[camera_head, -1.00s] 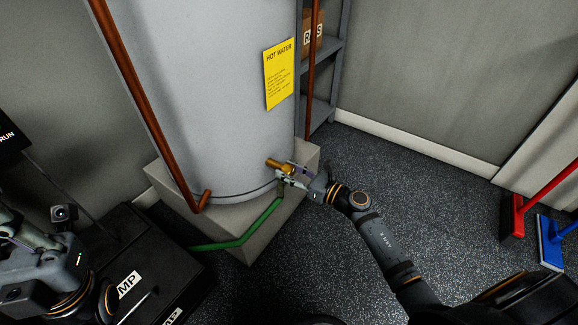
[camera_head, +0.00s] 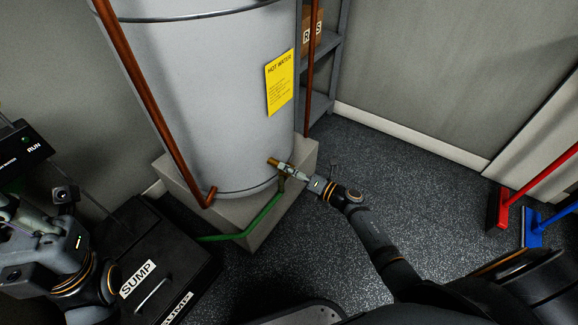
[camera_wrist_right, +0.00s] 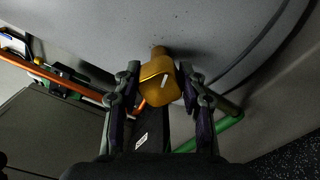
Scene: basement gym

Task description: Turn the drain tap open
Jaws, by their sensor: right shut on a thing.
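The brass drain tap (camera_head: 273,162) sticks out low from the front of the grey hot water tank (camera_head: 215,100). My right gripper (camera_head: 293,174) is at the tap, shut on it. In the right wrist view, the two dark fingers of my gripper (camera_wrist_right: 160,88) stand on either side of the brass tap (camera_wrist_right: 160,80). A pale mark shows on the tap's end face. The fingers partly hide the tap, so its handle angle is hard to read. My left gripper (camera_head: 25,215) is at the far left, away from the tap, its fingers unclear.
A green hose (camera_head: 250,228) runs from below the tap across the pale plinth (camera_head: 290,190) towards the black sump cover (camera_head: 165,265). A copper pipe (camera_head: 150,100) runs down the tank's left. Red (camera_head: 502,210) and blue (camera_head: 530,228) brooms stand right. Speckled floor between is clear.

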